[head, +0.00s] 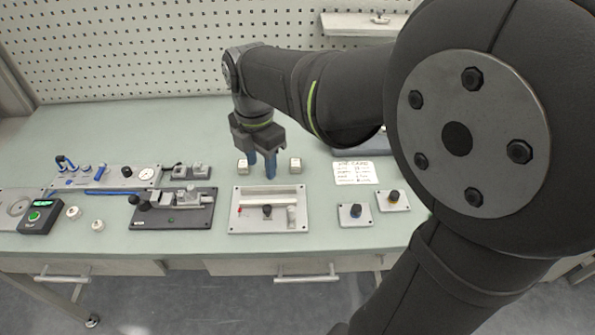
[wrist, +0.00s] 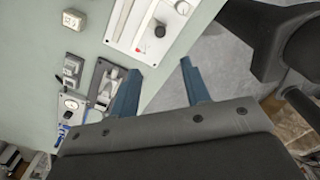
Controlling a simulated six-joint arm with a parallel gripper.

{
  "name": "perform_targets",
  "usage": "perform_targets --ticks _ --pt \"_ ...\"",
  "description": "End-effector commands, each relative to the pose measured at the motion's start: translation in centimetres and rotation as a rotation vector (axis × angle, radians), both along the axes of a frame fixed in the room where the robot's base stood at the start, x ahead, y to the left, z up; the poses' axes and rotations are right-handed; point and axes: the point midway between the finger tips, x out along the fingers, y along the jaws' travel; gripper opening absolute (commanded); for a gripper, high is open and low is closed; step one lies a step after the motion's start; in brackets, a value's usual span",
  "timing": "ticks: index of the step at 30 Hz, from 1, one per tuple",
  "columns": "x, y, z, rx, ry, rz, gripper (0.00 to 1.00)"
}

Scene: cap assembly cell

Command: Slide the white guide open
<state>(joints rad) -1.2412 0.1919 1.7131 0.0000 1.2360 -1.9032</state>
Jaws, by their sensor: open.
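A pale panel (head: 240,225) lies near the front edge of the bench, with a long whitish bar (head: 270,199), a black knob (head: 267,210), a small red pointer and a whitish block (head: 291,214) at its right end. I cannot tell for sure which of the pale parts is the guide. My gripper (head: 261,168) is open and empty, its blue fingers pointing down behind the panel's middle, apart from it. In the wrist view the fingers (wrist: 160,88) are spread, with the panel (wrist: 122,25) beyond the tips and its black knob (wrist: 160,31) visible.
Two small white blocks (head: 242,166) (head: 295,165) stand either side of the fingers. A dark fixture (head: 190,221) is left of the panel. Two small knob plates (head: 356,222) (head: 393,208) and a written card (head: 354,173) are to the right. Bench (head: 110,130) behind is clear.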

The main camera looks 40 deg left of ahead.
Motion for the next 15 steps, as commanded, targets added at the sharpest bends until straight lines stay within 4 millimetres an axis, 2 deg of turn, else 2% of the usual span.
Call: perform_targets --ticks 15 --pt "0.0 -0.1 -11.2 -0.005 0.002 -0.002 0.43"
